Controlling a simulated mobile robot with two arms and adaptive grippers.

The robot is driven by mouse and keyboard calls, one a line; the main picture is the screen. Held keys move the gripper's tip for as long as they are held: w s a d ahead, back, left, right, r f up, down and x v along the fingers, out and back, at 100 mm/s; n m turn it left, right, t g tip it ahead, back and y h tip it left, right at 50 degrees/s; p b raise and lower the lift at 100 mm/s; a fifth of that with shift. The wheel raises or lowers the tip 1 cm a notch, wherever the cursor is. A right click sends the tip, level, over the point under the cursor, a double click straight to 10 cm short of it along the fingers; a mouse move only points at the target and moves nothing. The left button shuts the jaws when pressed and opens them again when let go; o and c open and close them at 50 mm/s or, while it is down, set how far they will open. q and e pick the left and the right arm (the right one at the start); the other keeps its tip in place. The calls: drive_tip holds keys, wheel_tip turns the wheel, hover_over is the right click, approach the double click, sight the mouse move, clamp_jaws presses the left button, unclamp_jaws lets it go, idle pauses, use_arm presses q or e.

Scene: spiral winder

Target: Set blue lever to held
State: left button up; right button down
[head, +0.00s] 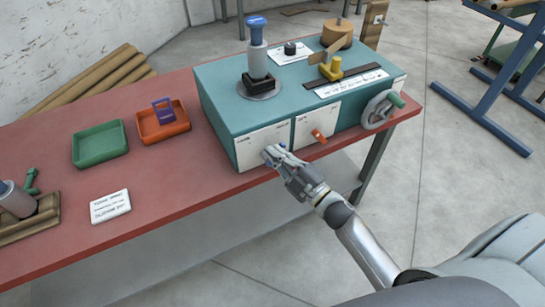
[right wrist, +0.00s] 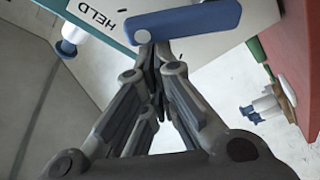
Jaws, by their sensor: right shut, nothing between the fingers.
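The blue lever (right wrist: 195,22) shows large at the top of the right wrist view. It is a flat bar slanting slightly upward to the right, with a round grey disc near its left end. The word HELD is printed on the white plate (right wrist: 115,12) to its left. My right gripper (right wrist: 150,58) is shut and empty, its fingertips close to the disc end of the bar; I cannot tell whether they touch it. In the head view my right gripper (head: 272,153) is at the front white panel (head: 262,141) of the teal machine and mostly hides the lever. My left gripper is not in view.
The teal machine (head: 228,112) stands on the red table (head: 180,185). Green (head: 100,155) and orange (head: 180,132) trays lie left. Open floor is in front.

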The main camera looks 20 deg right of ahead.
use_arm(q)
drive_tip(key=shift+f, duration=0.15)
use_arm(e)
drive_tip(key=shift+d+m+t, duration=0.2)
drive_tip(key=shift+m+t, duration=0.1)
drive_tip(key=shift+m, duration=0.2)
